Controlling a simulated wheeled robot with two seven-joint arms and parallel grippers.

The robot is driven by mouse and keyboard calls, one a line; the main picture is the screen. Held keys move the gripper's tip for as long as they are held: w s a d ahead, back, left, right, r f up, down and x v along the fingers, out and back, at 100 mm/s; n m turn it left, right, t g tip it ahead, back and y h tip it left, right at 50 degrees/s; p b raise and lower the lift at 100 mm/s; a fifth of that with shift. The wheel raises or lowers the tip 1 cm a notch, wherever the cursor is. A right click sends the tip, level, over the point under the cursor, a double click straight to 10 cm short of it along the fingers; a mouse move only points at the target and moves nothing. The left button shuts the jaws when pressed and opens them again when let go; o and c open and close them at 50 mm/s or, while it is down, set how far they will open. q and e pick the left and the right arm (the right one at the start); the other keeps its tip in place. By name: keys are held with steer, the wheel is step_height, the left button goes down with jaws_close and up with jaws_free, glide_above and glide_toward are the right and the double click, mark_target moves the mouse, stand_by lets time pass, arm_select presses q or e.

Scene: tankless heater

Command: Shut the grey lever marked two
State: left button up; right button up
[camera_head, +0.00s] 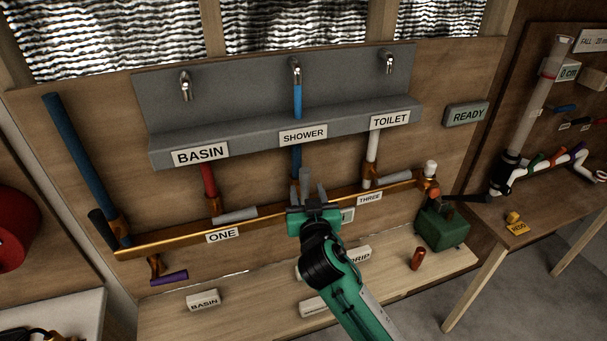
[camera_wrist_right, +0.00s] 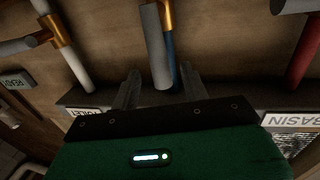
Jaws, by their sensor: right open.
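My right gripper (camera_head: 307,194) reaches up to the brass rail below the SHOWER sign, its fingers apart. In the right wrist view my right gripper (camera_wrist_right: 158,92) is open, with one finger on each side of the middle grey lever (camera_wrist_right: 155,48). This lever runs along the blue pipe (camera_wrist_right: 171,70), from a brass valve (camera_wrist_right: 168,12). I cannot tell whether the fingers touch it. The lever is mostly hidden by the gripper in the head view. No TWO label is readable; the spot below the middle valve is behind my gripper. My left gripper is out of view.
Lever one (camera_head: 235,215) and lever three (camera_head: 397,178) stick out sideways along the brass rail (camera_head: 180,236). A purple-handled valve (camera_head: 168,277) hangs at lower left. A green box (camera_head: 442,228) stands at right. A READY sign (camera_head: 466,114) is on the wall.

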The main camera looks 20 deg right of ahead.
mark_target(306, 185)
steer(key=shift+w+d+p, duration=0.2)
steer(key=shift+w+p, duration=0.15)
steer(key=shift+w, duration=0.8)
steer(key=shift+w+d+p, duration=0.2)
steer(key=shift+w+p, duration=0.15)
steer(key=shift+w, duration=0.8)
jaws_close()
